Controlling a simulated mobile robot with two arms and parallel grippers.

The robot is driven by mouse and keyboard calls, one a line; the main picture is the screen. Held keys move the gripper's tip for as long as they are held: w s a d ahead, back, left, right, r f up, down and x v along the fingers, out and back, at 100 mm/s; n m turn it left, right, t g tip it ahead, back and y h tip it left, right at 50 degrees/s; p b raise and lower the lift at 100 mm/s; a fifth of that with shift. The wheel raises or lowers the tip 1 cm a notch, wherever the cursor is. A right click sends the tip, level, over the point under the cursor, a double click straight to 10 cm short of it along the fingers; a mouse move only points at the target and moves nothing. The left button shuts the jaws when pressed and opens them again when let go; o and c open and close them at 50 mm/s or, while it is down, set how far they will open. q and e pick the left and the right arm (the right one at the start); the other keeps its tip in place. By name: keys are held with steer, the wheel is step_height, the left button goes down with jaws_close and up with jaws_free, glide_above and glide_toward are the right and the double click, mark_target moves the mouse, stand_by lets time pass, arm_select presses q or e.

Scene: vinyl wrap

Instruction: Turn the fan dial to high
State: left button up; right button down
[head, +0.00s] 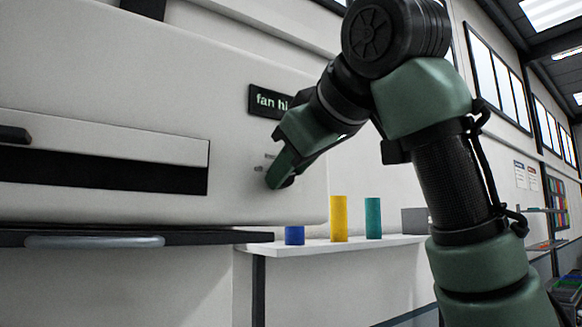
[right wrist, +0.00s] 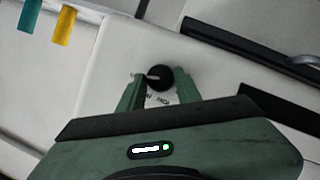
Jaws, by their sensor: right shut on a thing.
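The fan dial (right wrist: 160,77) is a round black knob with a pale pointer mark on the pale machine's front panel. In the right wrist view it sits between the two green fingers of my right gripper (right wrist: 157,88), which is shut on it. The pale mark points to the left in that view. Small dark lettering is printed beside the dial, too small to read surely. In the head view my right gripper (head: 277,176) is against the panel and hides the dial. A black display (head: 266,101) above it reads "fan hi", its right end hidden by my arm. My left gripper is not in view.
The machine (head: 230,150) has a dark slot (head: 100,170) at left.

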steer(key=c, duration=1)
jaws_free()
steer(key=shift+w+a, duration=0.1)
steer(key=b+v, duration=0.2)
steer(key=v, duration=0.5)
steer(key=shift+s+b, duration=0.35)
steer(key=shift+b, duration=0.05)
steer(key=shift+w+r, duration=0.1)
